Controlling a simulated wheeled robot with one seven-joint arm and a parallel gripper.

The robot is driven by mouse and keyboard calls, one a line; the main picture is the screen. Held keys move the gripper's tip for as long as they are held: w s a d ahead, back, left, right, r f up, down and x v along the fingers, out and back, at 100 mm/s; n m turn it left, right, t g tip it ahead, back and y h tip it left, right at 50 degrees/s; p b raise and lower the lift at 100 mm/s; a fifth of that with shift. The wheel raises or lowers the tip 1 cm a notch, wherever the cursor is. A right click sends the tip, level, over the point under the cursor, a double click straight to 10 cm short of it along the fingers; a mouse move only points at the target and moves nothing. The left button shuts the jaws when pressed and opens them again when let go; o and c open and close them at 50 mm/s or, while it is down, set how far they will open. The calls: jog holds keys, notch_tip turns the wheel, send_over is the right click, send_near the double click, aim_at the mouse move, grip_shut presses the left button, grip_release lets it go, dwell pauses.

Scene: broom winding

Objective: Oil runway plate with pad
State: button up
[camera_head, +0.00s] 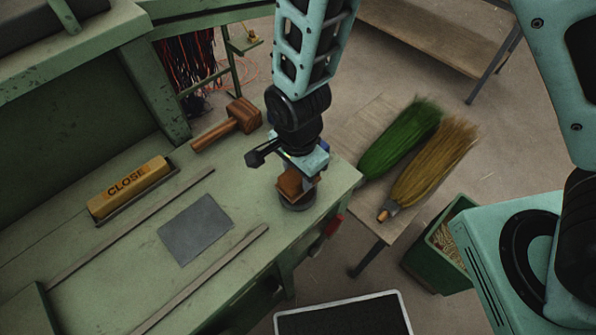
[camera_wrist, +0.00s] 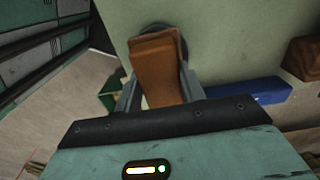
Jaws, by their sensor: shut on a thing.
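The pad is a brown block (camera_head: 290,185) at the right end of the green bench. My gripper (camera_head: 303,172) is shut on the pad, pointing down. In the wrist view the pad (camera_wrist: 157,72) sits between the two fingers of my gripper (camera_wrist: 160,90). A dark round dish (camera_head: 298,204) is directly below the pad; whether they touch I cannot tell. The runway plate (camera_head: 195,229), flat and grey, lies on the bench to the left of my gripper, between two thin rails.
A wooden mallet (camera_head: 229,124) lies behind the plate. A blue object (camera_wrist: 245,93) shows beside the pad. Green and straw brooms (camera_head: 436,160) lie on a side board, with a green bin (camera_head: 440,252) nearby.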

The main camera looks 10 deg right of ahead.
jog(key=shift+r+p, duration=1.5)
jog(key=shift+r, duration=0.55)
